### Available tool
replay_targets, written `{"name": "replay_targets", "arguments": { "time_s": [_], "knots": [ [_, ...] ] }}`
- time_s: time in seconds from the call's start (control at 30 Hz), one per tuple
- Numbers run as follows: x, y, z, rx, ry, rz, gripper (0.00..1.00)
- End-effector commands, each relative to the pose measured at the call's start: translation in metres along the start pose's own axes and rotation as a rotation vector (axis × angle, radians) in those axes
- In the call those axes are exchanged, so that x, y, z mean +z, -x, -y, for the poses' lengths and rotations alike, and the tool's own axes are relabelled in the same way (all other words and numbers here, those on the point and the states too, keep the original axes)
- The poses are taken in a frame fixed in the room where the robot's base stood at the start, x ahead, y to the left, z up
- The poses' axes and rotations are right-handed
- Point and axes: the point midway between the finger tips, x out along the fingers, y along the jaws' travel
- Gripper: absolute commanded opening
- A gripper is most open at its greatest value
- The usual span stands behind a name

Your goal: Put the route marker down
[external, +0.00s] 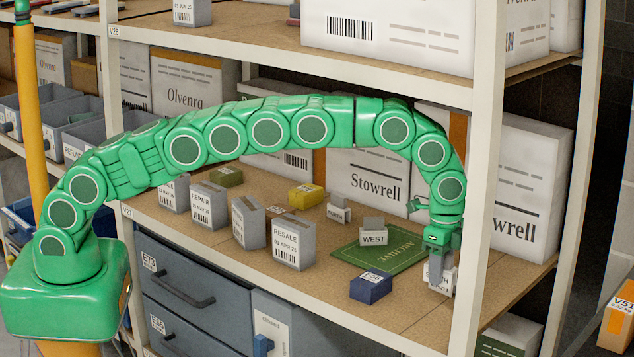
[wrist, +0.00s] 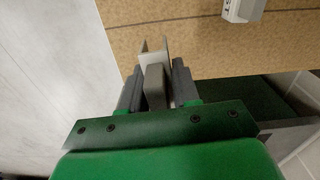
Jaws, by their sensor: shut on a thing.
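My gripper (external: 437,264) is at the right end of the middle shelf, pointing down beside the rack's front post. It is shut on a small grey route marker (external: 446,281) whose label is partly hidden. The marker is low, at the shelf board; I cannot tell whether it touches. In the wrist view the grey marker (wrist: 154,80) sits between the dark fingers. A grey marker reading WEST (external: 374,236) stands on a green ARCHIVE mat (external: 408,258), left of my gripper. Another small grey marker (external: 338,211) stands farther back.
A blue block (external: 371,287) lies just left of my gripper, near the shelf's front edge. The white front post (external: 483,180) is close on the right. A RESALE block (external: 293,245) and several others stand left. White Stowrell boxes (external: 368,182) line the back.

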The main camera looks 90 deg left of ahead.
Motion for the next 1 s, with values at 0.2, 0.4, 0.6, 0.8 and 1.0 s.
{"name": "replay_targets", "arguments": {
  "time_s": [0.2,0.4,0.6,0.8,1.0],
  "knots": [
    [0.017,0.001,0.02,-0.005,0.006,0.0,0.02],
    [0.06,-0.008,0.06,-0.012,0.01,0.0,0.02],
    [0.103,-0.022,0.089,-0.008,0.002,0.001,0.02],
    [0.147,-0.034,0.121,-0.006,-0.014,0.0,0.02],
    [0.193,-0.044,0.151,-0.003,-0.036,0.001,0.02]
  ]
}}
